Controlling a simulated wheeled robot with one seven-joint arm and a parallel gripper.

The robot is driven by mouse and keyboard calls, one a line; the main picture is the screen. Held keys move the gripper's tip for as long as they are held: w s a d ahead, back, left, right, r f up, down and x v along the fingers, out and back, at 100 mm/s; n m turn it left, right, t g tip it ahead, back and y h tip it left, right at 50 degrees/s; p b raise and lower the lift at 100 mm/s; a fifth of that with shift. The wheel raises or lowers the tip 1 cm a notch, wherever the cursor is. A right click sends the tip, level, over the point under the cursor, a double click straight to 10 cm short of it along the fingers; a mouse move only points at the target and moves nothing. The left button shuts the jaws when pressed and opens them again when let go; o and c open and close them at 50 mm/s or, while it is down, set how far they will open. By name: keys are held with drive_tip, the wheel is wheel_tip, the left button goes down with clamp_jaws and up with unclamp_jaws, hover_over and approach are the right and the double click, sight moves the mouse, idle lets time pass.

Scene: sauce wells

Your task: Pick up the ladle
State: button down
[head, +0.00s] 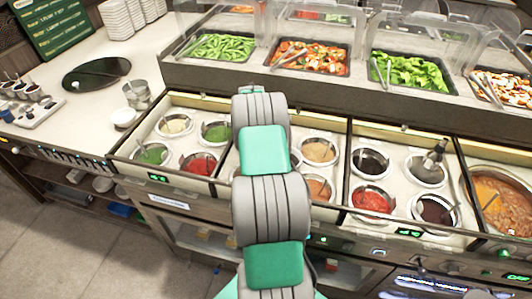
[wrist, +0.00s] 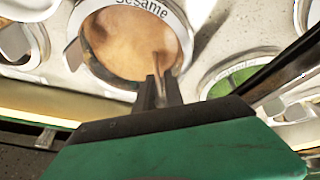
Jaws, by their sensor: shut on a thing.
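In the wrist view, my gripper (wrist: 160,92) is shut on a thin brownish ladle handle (wrist: 158,64). The handle rises from a round well of tan sauce (wrist: 125,45) whose rim is labelled "Sesame". The ladle's bowl cannot be seen, and the fingers cover part of the handle. In the head view, my arm crosses the middle of the sauce counter and hides my gripper and the ladle it holds. Two tan sauce wells (head: 318,151) show just right of my arm; I cannot tell which well the wrist view shows.
A well of green sauce (wrist: 238,78) lies right of the Sesame well. Other wells hold red sauce (head: 199,164) and dark sauce (head: 372,161). Clear guards and salad trays (head: 310,56) stand behind. A metal cup (head: 138,94) stands on the left counter.

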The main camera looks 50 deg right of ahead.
drive_tip(key=shift+r, duration=0.1)
wheel_tip(320, 180, up, 10)
drive_tip(key=b, duration=0.2)
idle(0.3)
idle(0.4)
wheel_tip(320, 180, down, 8)
drive_tip(key=b, duration=0.5)
drive_tip(key=shift+f+b, duration=0.2)
drive_tip(key=shift+b, duration=0.15)
idle(0.4)
drive_tip(key=shift+r, duration=0.1)
idle(0.3)
wheel_tip(320, 180, up, 9)
drive_tip(key=p, duration=0.4)
idle(0.6)
